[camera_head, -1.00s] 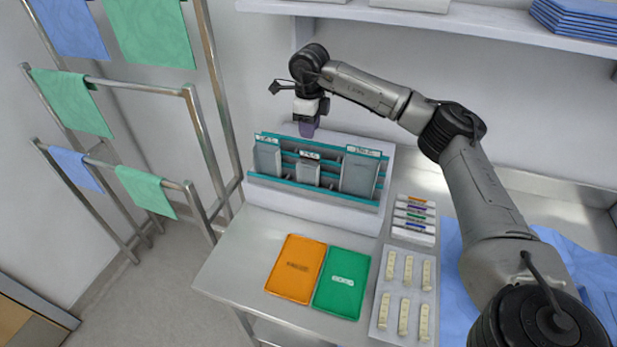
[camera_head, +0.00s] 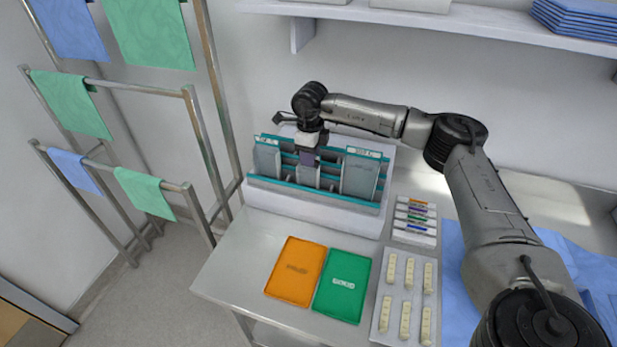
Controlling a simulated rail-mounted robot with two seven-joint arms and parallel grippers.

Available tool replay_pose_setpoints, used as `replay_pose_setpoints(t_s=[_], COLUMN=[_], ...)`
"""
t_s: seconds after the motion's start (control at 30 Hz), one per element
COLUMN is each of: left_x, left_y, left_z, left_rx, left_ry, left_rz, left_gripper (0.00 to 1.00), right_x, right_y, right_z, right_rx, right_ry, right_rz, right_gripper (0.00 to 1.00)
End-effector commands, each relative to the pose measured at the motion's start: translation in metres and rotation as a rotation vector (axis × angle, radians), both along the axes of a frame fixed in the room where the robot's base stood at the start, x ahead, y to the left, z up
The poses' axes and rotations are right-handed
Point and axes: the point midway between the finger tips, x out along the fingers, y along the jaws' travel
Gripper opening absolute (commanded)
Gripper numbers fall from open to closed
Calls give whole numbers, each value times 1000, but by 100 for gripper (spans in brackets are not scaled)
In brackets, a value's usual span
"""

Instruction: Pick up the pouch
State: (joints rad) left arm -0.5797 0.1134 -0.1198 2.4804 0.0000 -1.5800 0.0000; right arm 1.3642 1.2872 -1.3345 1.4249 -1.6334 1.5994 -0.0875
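Several grey pouches stand upright in a white rack with teal dividers (camera_head: 310,209). A left pouch (camera_head: 267,160) and a larger right pouch (camera_head: 359,177) show clearly. A smaller middle pouch (camera_head: 306,175) is mostly hidden behind my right gripper. My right gripper (camera_head: 309,160) points down at the top of the middle pouch. Its fingers are small and dark here, and I cannot tell whether they are open, shut or touching the pouch. My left gripper is not in view.
An orange packet (camera_head: 296,271) and a green packet (camera_head: 342,285) lie flat on the table (camera_head: 235,265). A tray of cream pieces (camera_head: 388,337) and a stack of colour-labelled strips (camera_head: 414,222) lie to the right. A rail rack with cloths (camera_head: 145,190) stands left. A shelf (camera_head: 480,20) runs above.

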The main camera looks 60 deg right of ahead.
Motion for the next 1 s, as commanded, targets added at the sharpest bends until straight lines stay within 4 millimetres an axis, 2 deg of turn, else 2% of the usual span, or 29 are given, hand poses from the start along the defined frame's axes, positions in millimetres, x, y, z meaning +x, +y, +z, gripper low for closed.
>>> replay_pose_setpoints(t_s=[0.17, 0.5, 1.0], left_x=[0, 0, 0], left_y=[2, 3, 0], left_z=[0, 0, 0], left_rx=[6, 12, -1], left_ry=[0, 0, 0], left_rz=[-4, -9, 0], left_gripper=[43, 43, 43], right_x=[0, 0, 0], right_y=[0, 0, 0], right_z=[0, 0, 0], right_rx=[0, 0, 0], right_ry=[0, 0, 0], right_rz=[0, 0, 0], right_gripper=[33, 0, 0])
